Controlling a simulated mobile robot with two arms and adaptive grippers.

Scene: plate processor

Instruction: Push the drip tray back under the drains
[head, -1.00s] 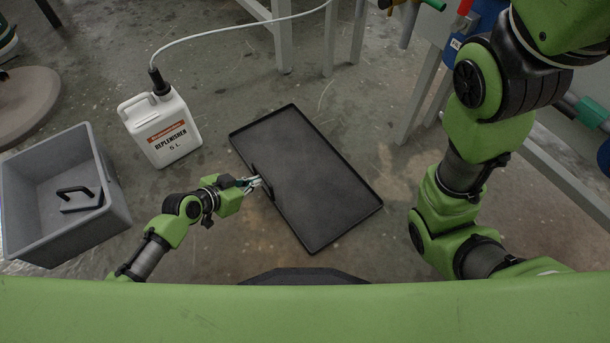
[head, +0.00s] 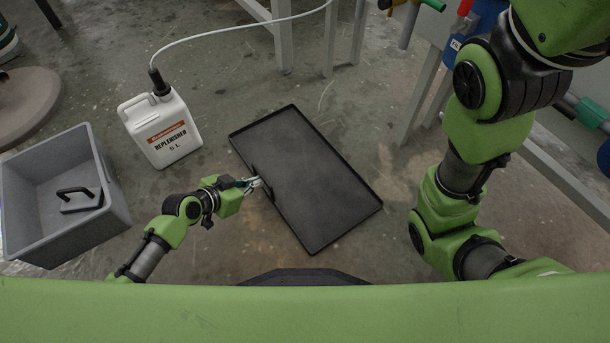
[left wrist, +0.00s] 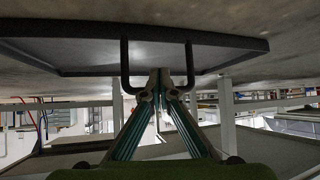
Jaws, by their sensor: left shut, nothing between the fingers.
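The drip tray (head: 306,178) is a flat black tray with a low rim, lying askew on the floor in the middle of the head view. A dark handle stands on its left edge. My left gripper (head: 258,183) is shut and empty at that handle. In the left wrist view, the tray (left wrist: 80,52) appears inverted at the top, and the fingertips (left wrist: 159,80) meet between the two posts of its handle (left wrist: 125,65). I cannot tell whether they touch it. My right arm shows at the right, but its gripper is out of view.
A white replenisher canister (head: 160,128) with a hose stands left of the tray. A grey bin (head: 112,200) holding a dark handled item is at far left. Grey frame legs (head: 283,45) stand behind the tray. Bare floor lies between the tray and those legs.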

